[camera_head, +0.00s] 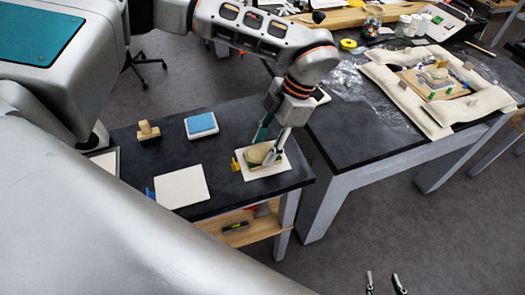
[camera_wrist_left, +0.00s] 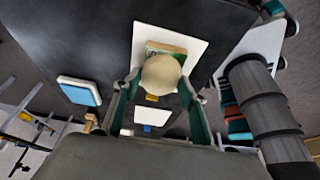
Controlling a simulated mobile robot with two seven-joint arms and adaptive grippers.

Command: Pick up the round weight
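The round weight, a pale beige rounded piece (camera_head: 262,153), is over a white square tile (camera_head: 252,174) near the right end of the small dark table. In the left wrist view the weight (camera_wrist_left: 160,74) lies between the fingers of my left gripper (camera_wrist_left: 161,80), with a green-edged block (camera_wrist_left: 166,49) partly hidden behind it. In the head view my left gripper (camera_head: 271,146) points down at the weight, its fingers on either side. Whether they press on it cannot be told. My right gripper (camera_head: 384,283) shows only two separated fingertips at the bottom, open and empty.
The small table also holds a wooden knobbed piece (camera_head: 148,131), a blue-topped block (camera_head: 201,124) and a white panel (camera_head: 182,187). A larger dark table (camera_head: 350,130) to the right carries plastic film and a padded cream frame (camera_head: 400,88). A wooden shelf (camera_head: 240,222) sits below.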

